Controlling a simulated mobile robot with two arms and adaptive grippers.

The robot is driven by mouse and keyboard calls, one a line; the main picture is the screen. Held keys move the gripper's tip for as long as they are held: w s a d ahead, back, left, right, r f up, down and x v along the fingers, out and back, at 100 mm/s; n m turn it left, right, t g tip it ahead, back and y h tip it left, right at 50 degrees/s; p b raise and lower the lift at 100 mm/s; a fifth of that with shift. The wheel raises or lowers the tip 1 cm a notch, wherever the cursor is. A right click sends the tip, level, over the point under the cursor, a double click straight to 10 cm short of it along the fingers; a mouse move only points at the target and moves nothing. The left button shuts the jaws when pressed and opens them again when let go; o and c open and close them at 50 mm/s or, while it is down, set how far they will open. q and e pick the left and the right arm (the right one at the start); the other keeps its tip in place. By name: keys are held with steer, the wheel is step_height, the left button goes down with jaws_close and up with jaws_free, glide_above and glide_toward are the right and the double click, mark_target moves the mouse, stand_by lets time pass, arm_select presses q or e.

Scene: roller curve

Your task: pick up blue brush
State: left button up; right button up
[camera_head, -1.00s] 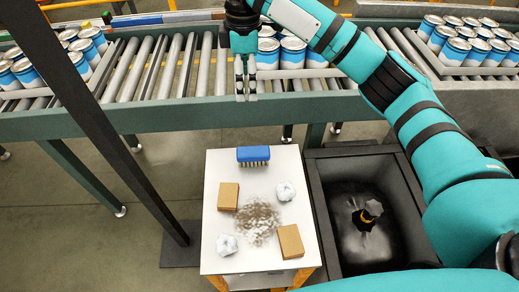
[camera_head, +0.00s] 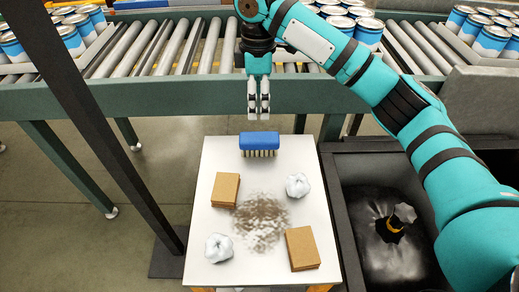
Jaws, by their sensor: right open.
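The blue brush (camera_head: 259,141) lies at the far edge of a white table (camera_head: 205,168), its blue back up and its pale bristles facing the near side. My right gripper (camera_head: 259,113) hangs just beyond and above the brush, fingers pointing down. Its two pale fingertips are a little apart with nothing between them, and it does not appear to touch the brush. My left gripper is not in the picture.
On the table are two cardboard boxes (camera_head: 225,189) (camera_head: 302,248), two crumpled white balls (camera_head: 298,184) (camera_head: 219,247) and a patch of grey debris (camera_head: 260,222). A black bin (camera_head: 335,205) stands to the right. A roller conveyor (camera_head: 165,48) with can trays runs behind; a dark post (camera_head: 95,120) stands left.

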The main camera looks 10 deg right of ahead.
mark_target(259, 137)
step_height(259, 137, down, 10)
steer(key=shift+d, duration=0.1)
steer(key=shift+w+d+f, duration=0.1)
steer(key=shift+w+f, duration=0.1)
steer(key=shift+f, duration=1.35)
steer(key=shift+w+d+f, duration=0.1)
steer(key=shift+w+f, duration=0.05)
steer(key=shift+f, duration=1.35)
steer(key=shift+a, duration=0.1)
steer(key=c, duration=1.3)
steer(key=shift+c, duration=0.2)
steer(key=shift+r, duration=0.1)
